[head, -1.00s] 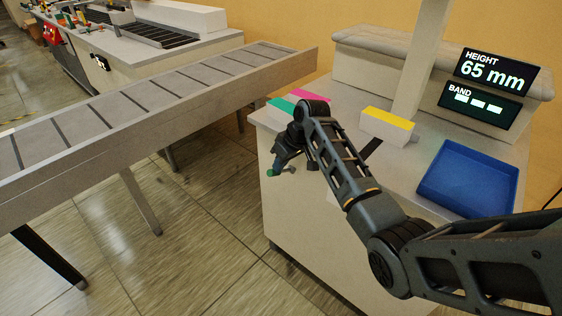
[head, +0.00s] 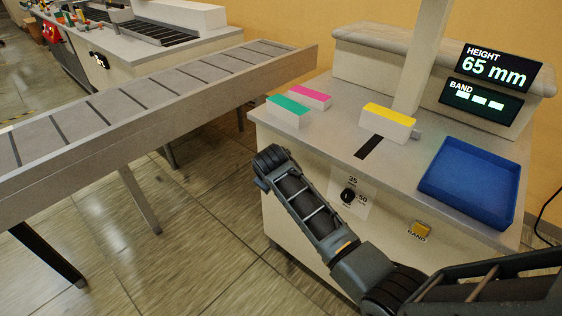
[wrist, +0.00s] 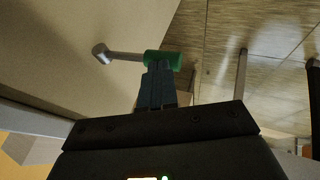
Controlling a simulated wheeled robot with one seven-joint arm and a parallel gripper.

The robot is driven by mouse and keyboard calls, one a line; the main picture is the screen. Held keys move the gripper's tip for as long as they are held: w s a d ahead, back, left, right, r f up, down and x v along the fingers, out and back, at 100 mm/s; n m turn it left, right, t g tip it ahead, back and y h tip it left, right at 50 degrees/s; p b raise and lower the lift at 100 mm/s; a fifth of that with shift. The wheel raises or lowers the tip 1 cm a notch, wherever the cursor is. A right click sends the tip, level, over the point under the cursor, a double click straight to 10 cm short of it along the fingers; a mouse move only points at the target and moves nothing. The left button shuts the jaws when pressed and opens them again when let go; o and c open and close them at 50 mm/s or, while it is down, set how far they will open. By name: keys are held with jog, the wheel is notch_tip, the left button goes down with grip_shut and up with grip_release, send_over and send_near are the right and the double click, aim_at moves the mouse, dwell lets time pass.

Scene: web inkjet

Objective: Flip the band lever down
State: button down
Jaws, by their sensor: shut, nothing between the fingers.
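In the wrist view a lever with a metal rod and a green end piece (wrist: 162,59) stands out against the pale cabinet wall. The rod runs left from the green piece to a rounded metal end. My gripper (wrist: 156,68) is shut and empty, its fingertips at the green piece; I cannot tell whether they touch it. In the head view the gripper and this lever are hidden behind my arm. A small yellow part (head: 421,228) above the word BAND is on the cabinet front. The display (head: 482,101) reads BAND with three dashes.
A pale cabinet carries green (head: 289,111), magenta (head: 310,97) and yellow-topped (head: 389,121) blocks and a blue tray (head: 470,184). A dial (head: 348,195) is on its front. A conveyor (head: 130,105) runs at left. Floor between them is clear.

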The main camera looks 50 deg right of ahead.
jog(key=shift+a+f+n+h+b, duration=0.1)
jog(key=shift+f+n+h+b, duration=0.15)
jog(key=shift+f+h+b, duration=0.9)
jog(key=shift+a+f+n+h+b, duration=0.1)
jog(key=shift+f+n+h+b, duration=0.15)
jog(key=shift+f+h+b, duration=0.9)
jog(key=shift+f+y, duration=0.4)
jog(key=shift+f, duration=0.2)
jog(key=shift+r, duration=0.1)
